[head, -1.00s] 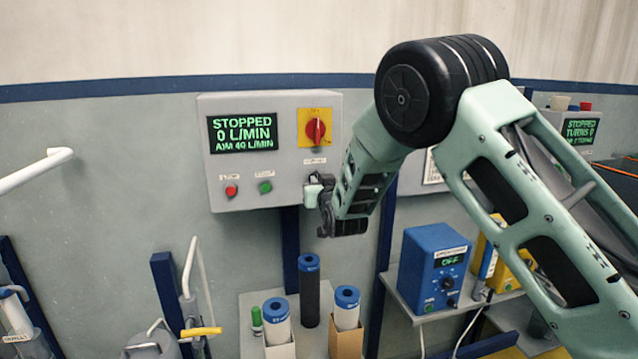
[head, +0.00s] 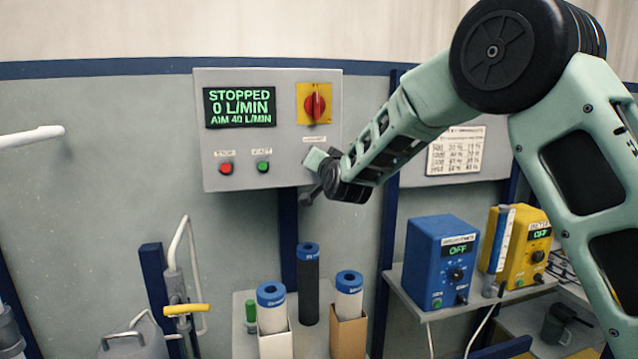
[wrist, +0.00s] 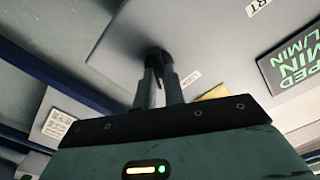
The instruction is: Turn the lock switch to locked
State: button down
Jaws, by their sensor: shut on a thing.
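The grey control box (head: 210,160) hangs on the wall in the head view. Its lock switch shows only as a small dark knob (wrist: 158,54) on the box face in the wrist view. My gripper (wrist: 161,76) has its two fingers close together at this knob and shut on it. In the head view my gripper (head: 312,180) is at the box's lower right corner, below a small white label, and hides the switch there. The switch's turned position cannot be made out.
The box also carries a red rotary handle (head: 314,105) on a yellow plate, a red button (head: 226,168), a green button (head: 262,167) and a display (head: 240,107) reading STOPPED, 0 L/MIN. Blue-capped cylinders (head: 309,280) stand below. A blue unit (head: 437,262) sits right.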

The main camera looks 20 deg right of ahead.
jog(key=m+b, duration=0.3)
jog(key=b, duration=0.1)
jog(key=m+b, duration=0.4)
jog(key=b, duration=0.1)
jog(key=m+b, duration=0.4)
jog(key=b, duration=0.1)
jog(key=shift+d+f, duration=0.15)
jog(key=shift+f, duration=0.15)
jog(key=shift+m+b, duration=0.4)
jog(key=c, duration=1.5)
grip_release()
jog(key=s+b, duration=0.3)
jog(key=s, duration=1.4)
jog(key=shift+s, duration=0.2)
